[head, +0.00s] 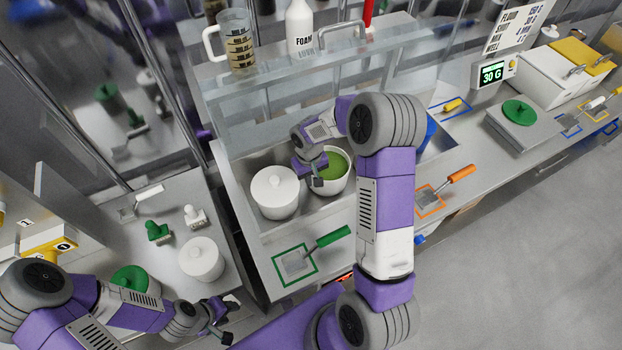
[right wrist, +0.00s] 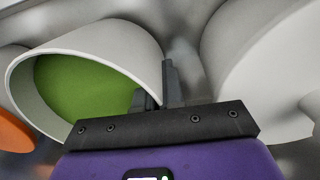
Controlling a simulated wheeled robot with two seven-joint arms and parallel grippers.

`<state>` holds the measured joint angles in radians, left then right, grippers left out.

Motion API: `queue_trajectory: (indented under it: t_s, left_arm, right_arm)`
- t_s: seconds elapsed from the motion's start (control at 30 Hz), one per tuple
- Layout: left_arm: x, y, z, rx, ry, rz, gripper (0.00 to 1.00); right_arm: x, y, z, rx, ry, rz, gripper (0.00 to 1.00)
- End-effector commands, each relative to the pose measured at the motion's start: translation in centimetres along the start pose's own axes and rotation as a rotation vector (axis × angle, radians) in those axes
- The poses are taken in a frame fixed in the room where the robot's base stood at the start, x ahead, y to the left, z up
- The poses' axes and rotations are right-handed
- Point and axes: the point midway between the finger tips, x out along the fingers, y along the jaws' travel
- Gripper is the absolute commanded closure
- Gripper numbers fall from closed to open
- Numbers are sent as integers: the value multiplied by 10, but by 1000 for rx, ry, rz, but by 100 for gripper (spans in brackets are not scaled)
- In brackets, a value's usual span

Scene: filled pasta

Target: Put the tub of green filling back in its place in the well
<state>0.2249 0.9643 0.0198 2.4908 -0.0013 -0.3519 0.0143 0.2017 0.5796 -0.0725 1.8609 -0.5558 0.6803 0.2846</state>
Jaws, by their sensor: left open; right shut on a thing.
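The white tub of green filling (head: 335,187) is in the steel well (head: 302,213), right of a white lidded tub (head: 273,195). I cannot tell whether it rests on the well's floor. My right gripper (head: 316,178) is shut on its near-left wall. In the right wrist view the tub (right wrist: 128,36) has one finger of my gripper (right wrist: 156,97) inside its rim and one outside. The lidded tub (right wrist: 270,70) is close on the right. My left gripper (head: 222,314) is open and empty at the lower left.
A green-handled scoop (head: 318,247) lies on a green-outlined square in front of the well. A glass shelf with a jug (head: 236,42) and a FOAM bottle (head: 299,28) stands behind.

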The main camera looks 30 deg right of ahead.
Motion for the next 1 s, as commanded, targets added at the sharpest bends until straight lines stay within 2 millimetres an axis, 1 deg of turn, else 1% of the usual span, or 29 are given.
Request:
queue_trajectory:
  t_s: [0.03,0.1,0.33,0.47,0.5,0.63,0.9,1.0]
  left_arm:
    - [0,0,0,0,0,0,57]
    - [0,0,0,0,0,0,57]
    - [0,0,0,0,0,0,57]
    - [4,-2,0,0,0,0,57]
    - [3,-1,0,0,0,0,57]
    - [3,-1,0,0,0,0,57]
    - [2,-1,0,0,0,0,57]
    - [-1,1,0,0,0,0,57]
  right_arm:
    - [5,0,0,-1,1,1,100]
    - [8,0,-1,-1,3,1,100]
    - [8,0,-1,-1,4,1,100]
    - [12,0,-1,-1,4,1,100]
    - [12,0,0,0,1,0,86]
    - [11,0,0,0,1,0,67]
    - [11,0,0,0,1,0,67]
    - [6,0,0,-1,1,0,67]
